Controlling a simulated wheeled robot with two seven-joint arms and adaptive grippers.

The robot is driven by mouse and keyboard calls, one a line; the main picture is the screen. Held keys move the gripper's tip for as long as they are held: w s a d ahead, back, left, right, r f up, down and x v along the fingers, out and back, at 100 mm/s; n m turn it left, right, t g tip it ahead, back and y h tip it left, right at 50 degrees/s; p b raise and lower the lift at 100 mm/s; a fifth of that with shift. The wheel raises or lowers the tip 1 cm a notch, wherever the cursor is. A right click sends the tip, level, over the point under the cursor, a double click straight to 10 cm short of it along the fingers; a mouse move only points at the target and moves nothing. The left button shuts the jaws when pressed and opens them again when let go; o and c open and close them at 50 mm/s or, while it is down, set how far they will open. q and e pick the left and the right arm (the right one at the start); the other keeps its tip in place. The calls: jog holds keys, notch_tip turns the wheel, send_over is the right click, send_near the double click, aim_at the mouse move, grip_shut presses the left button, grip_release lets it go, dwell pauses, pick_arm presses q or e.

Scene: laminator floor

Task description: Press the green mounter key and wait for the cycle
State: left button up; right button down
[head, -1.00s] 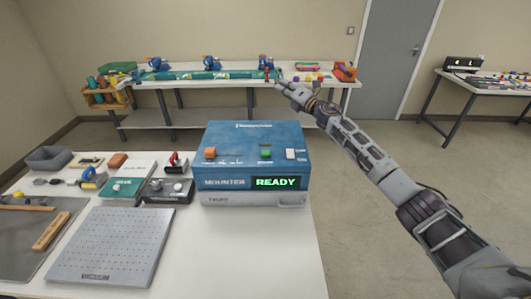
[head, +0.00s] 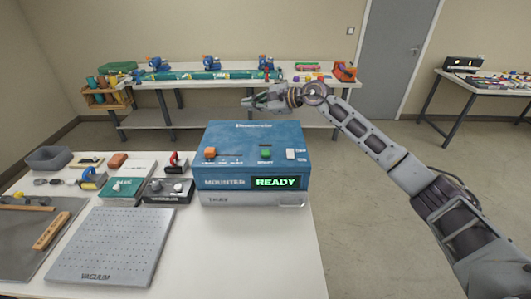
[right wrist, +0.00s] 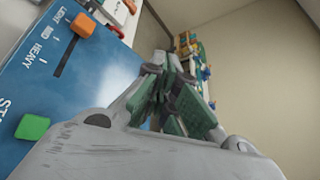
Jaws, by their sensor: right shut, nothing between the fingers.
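The blue mounter (head: 240,165) stands on the white table, and its display (head: 275,183) reads READY in green. The green key (head: 265,154) sits on its top face, between an orange slider knob (head: 210,152) on the left and a white switch (head: 290,154) on the right. My right gripper (head: 246,103) is shut and empty, above the far edge of the mounter and apart from the key. The right wrist view shows its closed fingers (right wrist: 185,105), with the green key (right wrist: 33,127) at lower left. My left gripper is not in view.
A perforated vacuum board (head: 112,245) lies on the table left of the mounter. Small boxes, a grey bin (head: 48,158) and a grey mat (head: 20,245) are further left. A back bench (head: 170,85) holds a green roll and tools.

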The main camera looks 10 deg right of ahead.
jog(key=s+f+n+h, duration=0.2)
jog(key=n, duration=0.3)
jog(key=n+h, duration=0.6)
jog(key=n, duration=0.1)
send_over(268, 151)
jog(key=shift+f, duration=0.45)
jog(key=shift+f, duration=0.25)
jog(key=shift+f+b, duration=0.95)
jog(key=shift+f, duration=2)
jog(key=shift+f+b, duration=0.85)
jog(key=shift+f, duration=0.05)
jog(key=shift+f+b, duration=0.3)
jog(key=shift+f, duration=0.05)
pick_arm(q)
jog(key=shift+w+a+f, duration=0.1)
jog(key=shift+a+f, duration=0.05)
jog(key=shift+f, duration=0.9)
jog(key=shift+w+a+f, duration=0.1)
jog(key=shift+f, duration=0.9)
